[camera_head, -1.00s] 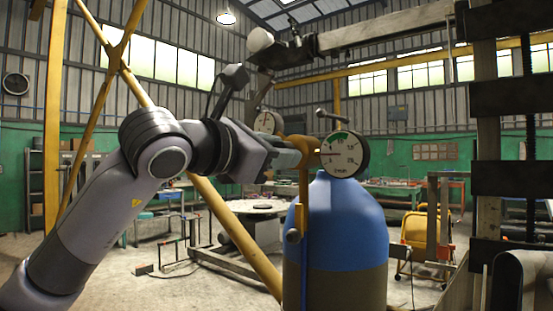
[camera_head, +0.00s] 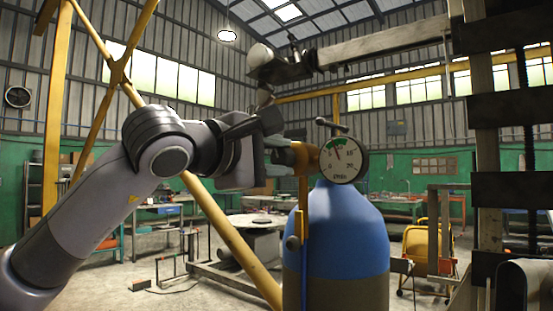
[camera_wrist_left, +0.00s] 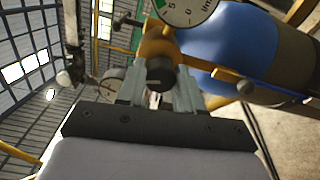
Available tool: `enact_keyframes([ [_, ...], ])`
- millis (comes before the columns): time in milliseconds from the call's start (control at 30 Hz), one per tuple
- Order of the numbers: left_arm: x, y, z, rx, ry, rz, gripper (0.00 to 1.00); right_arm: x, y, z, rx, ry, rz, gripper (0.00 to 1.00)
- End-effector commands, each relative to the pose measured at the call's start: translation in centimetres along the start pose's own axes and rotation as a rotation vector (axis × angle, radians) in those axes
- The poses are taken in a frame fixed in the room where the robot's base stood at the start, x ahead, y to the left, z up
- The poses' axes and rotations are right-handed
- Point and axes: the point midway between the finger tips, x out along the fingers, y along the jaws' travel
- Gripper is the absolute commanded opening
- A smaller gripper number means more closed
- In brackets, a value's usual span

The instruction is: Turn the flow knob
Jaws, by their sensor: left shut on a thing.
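The flow knob (camera_wrist_left: 160,74) is a small dark cylinder on a brass-yellow regulator body (camera_wrist_left: 157,46). In the left wrist view it sits between the two grey fingers of my left gripper (camera_wrist_left: 160,88), which is shut on it. In the head view the left gripper (camera_head: 283,154) meets the left side of the regulator (camera_head: 305,158), and its fingers hide the knob. A round white gauge (camera_head: 343,160) with a green band is on the regulator's right side. The regulator stands above a blue-topped gas cylinder (camera_head: 345,230). My right gripper is not in view.
A T-shaped handle (camera_head: 333,125) rises behind the gauge. A yellow diagonal brace (camera_head: 235,236) runs behind my left arm. A boom (camera_head: 385,45) with a white ball end hangs above. A dark-banded column (camera_head: 488,150) stands at right. Workbenches and a round table (camera_head: 258,222) are farther back.

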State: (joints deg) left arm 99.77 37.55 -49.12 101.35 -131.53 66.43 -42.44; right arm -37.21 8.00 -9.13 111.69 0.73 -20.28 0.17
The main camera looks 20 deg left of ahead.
Motion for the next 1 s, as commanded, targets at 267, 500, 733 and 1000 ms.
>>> enact_keyframes([
  [267,-0.02,-0.03,0.05,0.135,0.002,-0.001,0.05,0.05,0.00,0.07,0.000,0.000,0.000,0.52],
  [500,-0.01,-0.04,0.06,0.179,0.003,-0.001,0.05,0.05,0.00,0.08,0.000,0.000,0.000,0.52],
  [733,-0.01,-0.06,0.07,0.185,0.003,-0.002,0.05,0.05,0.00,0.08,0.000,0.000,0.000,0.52],
  [1000,0.00,-0.08,0.07,0.184,0.003,-0.002,0.61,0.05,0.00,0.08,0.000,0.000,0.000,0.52],
])
